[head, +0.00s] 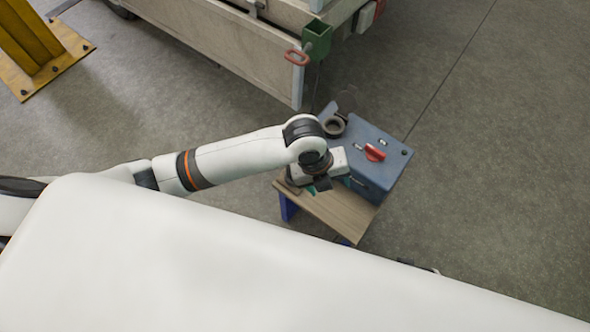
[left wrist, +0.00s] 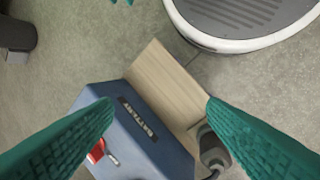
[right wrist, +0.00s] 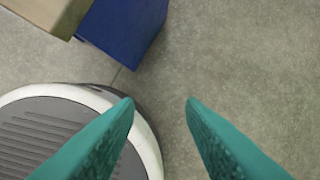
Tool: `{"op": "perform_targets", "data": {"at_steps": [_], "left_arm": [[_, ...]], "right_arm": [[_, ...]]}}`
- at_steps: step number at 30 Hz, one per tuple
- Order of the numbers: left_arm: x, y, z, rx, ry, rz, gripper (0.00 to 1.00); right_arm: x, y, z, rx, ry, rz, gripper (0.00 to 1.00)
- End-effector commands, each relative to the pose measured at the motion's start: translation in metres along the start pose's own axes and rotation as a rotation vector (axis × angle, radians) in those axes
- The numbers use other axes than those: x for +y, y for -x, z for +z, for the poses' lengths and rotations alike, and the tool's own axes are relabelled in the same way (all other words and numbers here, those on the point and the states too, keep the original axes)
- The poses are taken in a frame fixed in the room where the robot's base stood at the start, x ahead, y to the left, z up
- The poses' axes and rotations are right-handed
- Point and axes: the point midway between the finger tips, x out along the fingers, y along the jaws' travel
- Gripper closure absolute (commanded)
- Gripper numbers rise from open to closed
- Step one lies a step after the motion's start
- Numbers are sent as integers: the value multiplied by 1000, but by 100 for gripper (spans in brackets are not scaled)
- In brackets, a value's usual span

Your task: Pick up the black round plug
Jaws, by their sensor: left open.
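The black round plug (left wrist: 213,148) lies on the wooden top (left wrist: 160,75) of a small stand, beside the blue box (left wrist: 150,155), in the left wrist view. The left gripper's right-hand finger partly covers it. In the head view a dark piece of it (head: 291,186) shows at the stand's left edge, mostly behind my left gripper (head: 316,188). My left gripper also shows in the left wrist view (left wrist: 160,103); it is open and empty, above the stand, with the plug toward its right finger. My right gripper (right wrist: 160,103) is open and empty over the floor.
The blue box (head: 375,180) carries a red switch (head: 375,152) and a round socket (head: 335,127) with its lid raised. A trailer frame (head: 235,45) with a green corner bracket (head: 317,38) stands behind. A yellow post (head: 35,40) is far left. Floor at right is clear.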

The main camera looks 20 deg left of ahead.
Motion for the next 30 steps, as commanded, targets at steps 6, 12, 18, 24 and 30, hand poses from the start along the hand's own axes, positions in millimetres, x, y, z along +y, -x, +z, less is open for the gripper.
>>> {"op": "perform_targets", "data": {"at_steps": [6,12,18,24,30], "left_arm": [[-31,0,-68,-17,-538,-206,34],[-53,10,-106,-56,-754,-302,34],[-63,-8,-112,-70,-791,-316,34],[-73,-41,-114,-68,-789,-315,34],[-77,-55,-116,-66,-790,-314,34]], "right_arm": [[2,-52,-31,28,5,3,64],[4,-73,-47,37,7,5,64],[3,-68,-39,26,6,4,64],[2,-48,-22,13,3,2,64],[1,-37,-14,8,2,1,64]]}}
